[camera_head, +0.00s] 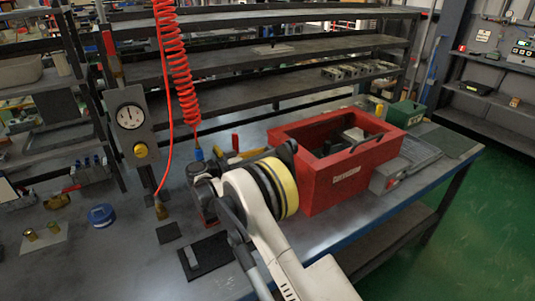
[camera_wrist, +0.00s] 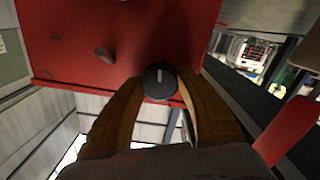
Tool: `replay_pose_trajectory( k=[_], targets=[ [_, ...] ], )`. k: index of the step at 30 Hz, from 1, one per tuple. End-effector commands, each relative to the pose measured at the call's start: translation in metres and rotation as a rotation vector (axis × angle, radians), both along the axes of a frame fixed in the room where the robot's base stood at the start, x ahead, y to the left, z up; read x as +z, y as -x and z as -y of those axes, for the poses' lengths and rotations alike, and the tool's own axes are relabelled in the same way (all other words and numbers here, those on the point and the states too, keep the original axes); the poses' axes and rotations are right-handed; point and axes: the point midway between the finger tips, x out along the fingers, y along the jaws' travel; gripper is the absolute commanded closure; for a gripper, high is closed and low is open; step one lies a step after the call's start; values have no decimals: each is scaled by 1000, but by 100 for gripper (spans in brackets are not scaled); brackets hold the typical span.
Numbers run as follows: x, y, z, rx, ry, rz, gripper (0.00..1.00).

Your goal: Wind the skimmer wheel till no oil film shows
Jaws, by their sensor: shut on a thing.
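In the wrist view a small round black wheel (camera_wrist: 158,86) with a pale mark sits at the edge of a red face (camera_wrist: 60,45). I take it for the skimmer wheel. My gripper (camera_wrist: 160,79) has its two brown fingers closed on either side of the wheel. In the head view my arm and its yellow-banded joint cover much of the bench front, and I cannot make out the wheel or my fingertips there. No oil film can be made out in either view.
A red open box (camera_head: 325,190) with a dark handle stands right of my arm, a clear-lidded case (camera_head: 405,165) beside it. A red coiled hose (camera_head: 178,70) hangs at the left near a gauge panel (camera_head: 131,120). A blue round item (camera_head: 102,215) lies on the left bench.

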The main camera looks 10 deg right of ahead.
Motion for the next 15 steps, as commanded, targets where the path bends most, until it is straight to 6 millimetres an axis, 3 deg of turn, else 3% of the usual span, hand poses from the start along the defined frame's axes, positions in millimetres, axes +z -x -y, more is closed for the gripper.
replay_pose_trajectory(
  k=[10, 11, 12, 15],
  targets=[
    [2, -1, 0, 2, 3, 2, 88],
    [2, -1, 0, 2, 3, 2, 49],
    [2, -1, 0, 2, 3, 2, 37],
    [1, -1, 0, 1, 3, 1, 34]
  ],
)
